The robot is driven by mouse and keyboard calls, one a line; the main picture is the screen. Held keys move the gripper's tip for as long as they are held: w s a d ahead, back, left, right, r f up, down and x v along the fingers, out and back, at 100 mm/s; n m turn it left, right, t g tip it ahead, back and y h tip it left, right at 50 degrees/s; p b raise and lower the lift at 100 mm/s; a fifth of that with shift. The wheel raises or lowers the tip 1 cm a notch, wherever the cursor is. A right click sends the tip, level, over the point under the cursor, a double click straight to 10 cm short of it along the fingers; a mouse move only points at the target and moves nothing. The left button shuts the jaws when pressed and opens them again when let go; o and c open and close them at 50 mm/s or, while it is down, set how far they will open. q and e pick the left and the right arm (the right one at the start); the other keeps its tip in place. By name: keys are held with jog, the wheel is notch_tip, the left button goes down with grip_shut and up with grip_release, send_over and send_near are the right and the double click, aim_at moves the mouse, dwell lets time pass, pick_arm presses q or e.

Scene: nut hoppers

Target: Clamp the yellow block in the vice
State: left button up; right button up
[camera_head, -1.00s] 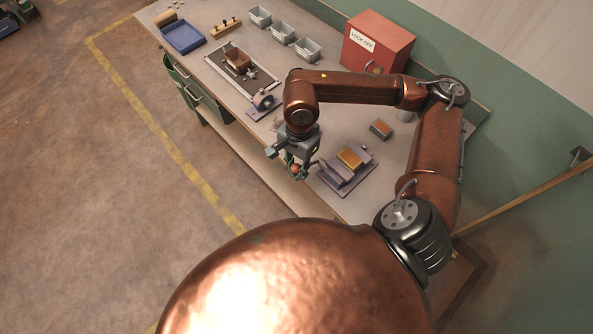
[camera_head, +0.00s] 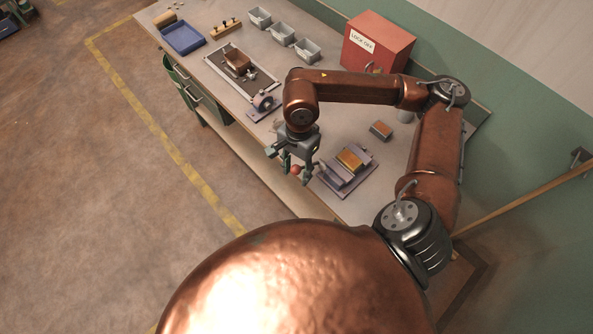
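The vice (camera_head: 331,183) stands on the bench near its front edge. The yellow block (camera_head: 349,160) sits between its jaws; I cannot tell whether both jaws touch it. My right gripper (camera_head: 296,174) points down at the left of the vice, over the bench's front edge. Its fingers are spread apart. A red knob (camera_head: 295,169) shows between them, with no clear contact on either side. The knob's link to the vice is hidden or too small to see. My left gripper is out of view.
A small orange-topped block (camera_head: 380,129) lies behind the vice. A red lock-off box (camera_head: 377,43) stands at the back. A framed tray (camera_head: 212,58), a round-faced device (camera_head: 262,103), grey bins (camera_head: 307,50) and a blue tray (camera_head: 183,38) stand further left.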

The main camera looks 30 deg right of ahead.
notch_tip(320, 180, up, 12)
jog(key=w+d, duration=0.1)
jog(key=shift+f, duration=0.25)
jog(key=shift+d, duration=0.1)
